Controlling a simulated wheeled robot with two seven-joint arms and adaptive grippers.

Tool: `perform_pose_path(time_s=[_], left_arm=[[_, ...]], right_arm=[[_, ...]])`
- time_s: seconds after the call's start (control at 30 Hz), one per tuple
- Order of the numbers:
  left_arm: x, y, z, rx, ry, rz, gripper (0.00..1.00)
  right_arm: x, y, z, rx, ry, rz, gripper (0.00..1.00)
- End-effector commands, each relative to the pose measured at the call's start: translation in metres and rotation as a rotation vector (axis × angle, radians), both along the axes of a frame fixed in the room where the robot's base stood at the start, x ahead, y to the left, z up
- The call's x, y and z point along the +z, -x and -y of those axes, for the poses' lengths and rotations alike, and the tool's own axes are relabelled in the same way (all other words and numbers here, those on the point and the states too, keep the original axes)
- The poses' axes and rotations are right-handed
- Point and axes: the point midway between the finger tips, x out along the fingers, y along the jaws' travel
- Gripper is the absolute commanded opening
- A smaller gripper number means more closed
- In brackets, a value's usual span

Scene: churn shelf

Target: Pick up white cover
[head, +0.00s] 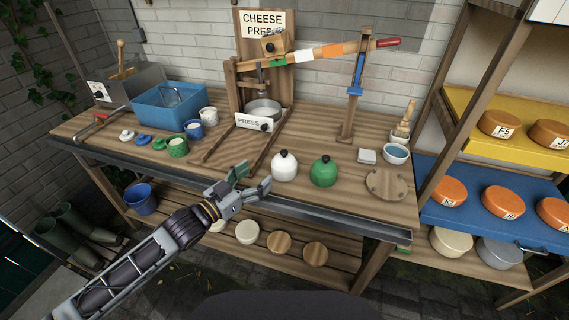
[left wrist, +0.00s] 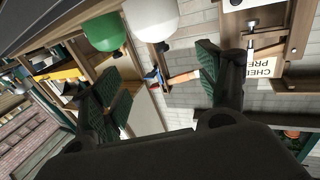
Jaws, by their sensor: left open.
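A white domed cover (head: 285,167) with a black knob stands upright near the front edge of the wooden table. It also shows at the top of the left wrist view (left wrist: 150,20). A green domed cover (head: 323,172) stands to its right and shows beside it in the left wrist view (left wrist: 106,32). My left gripper (head: 256,178) is open, its fingers spread, at the front edge just left of the white cover. Both fingers show in the left wrist view (left wrist: 160,82), with no object between them. My right gripper is not in view.
A wooden cheese press (head: 280,70) stands behind the covers. A blue bin (head: 172,105), cups and small lids, one white (head: 127,135), are on the left. A round wooden board (head: 386,184) and a bowl (head: 396,154) lie right. A metal rail (head: 240,190) runs along the front edge.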

Motion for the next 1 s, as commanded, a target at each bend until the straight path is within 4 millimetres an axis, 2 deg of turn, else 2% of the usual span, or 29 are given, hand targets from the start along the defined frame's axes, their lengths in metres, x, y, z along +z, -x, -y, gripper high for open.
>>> perform_pose_path(time_s=[1.0], left_arm=[[0.001,-0.056,0.047,0.001,0.001,0.001,0.74]], right_arm=[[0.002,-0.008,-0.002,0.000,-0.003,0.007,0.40]])
